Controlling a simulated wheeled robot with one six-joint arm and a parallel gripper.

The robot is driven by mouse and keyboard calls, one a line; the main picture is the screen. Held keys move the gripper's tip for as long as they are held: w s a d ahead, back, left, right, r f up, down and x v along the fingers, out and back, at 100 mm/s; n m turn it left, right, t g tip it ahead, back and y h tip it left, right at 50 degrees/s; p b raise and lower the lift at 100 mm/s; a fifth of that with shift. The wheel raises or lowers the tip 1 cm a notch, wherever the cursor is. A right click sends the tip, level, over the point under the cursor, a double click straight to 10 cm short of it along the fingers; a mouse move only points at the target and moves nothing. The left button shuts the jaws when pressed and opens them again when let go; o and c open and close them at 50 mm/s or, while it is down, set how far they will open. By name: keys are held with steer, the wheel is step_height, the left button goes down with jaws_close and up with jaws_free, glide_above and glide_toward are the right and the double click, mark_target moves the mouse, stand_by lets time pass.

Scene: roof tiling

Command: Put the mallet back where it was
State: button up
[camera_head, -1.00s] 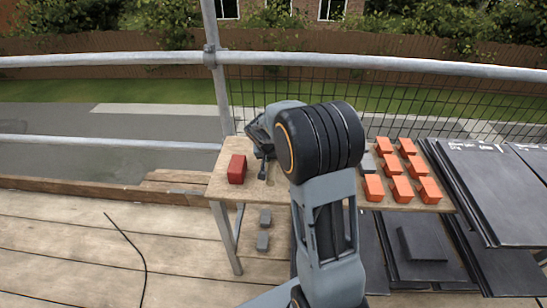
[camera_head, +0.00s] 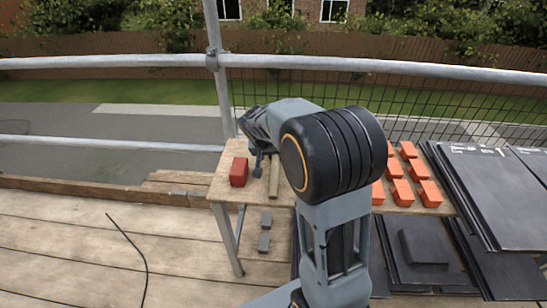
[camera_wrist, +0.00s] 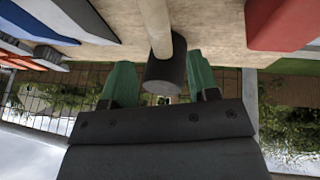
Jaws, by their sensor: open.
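The mallet has a dark cylindrical head (camera_wrist: 165,72) and a pale wooden handle (camera_wrist: 155,22) in the wrist view. Its handle also shows on the wooden table in the head view (camera_head: 274,176), and there its head is hidden or hard to make out. My gripper (camera_wrist: 162,84) is open, with one green finger on each side of the mallet head. A gap shows on at least the left side; I cannot tell if the right finger touches. In the head view my gripper (camera_head: 258,163) is over the table's left part, mostly hidden by my wrist.
A red block (camera_head: 239,172) sits left of the handle on the table (camera_head: 226,188). Several orange pieces (camera_head: 402,193) stand on the right side, beside stacked dark slates (camera_head: 490,190). Grey blocks (camera_head: 264,242) lie below. A rail (camera_head: 120,58) runs behind.

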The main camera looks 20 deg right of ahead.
steer(key=v, duration=0.7)
steer(key=s+a+f+n+y, duration=0.1)
steer(key=s+a+n+y, duration=0.1)
steer(key=s, duration=0.7)
steer(key=s+a+f+n+y, duration=0.1)
steer(key=s+a+n+y, duration=0.1)
steer(key=s, duration=0.7)
steer(key=shift+s+a+n+p, duration=0.3)
steer(key=shift+a+n, duration=0.3)
steer(key=shift+a, duration=0.45)
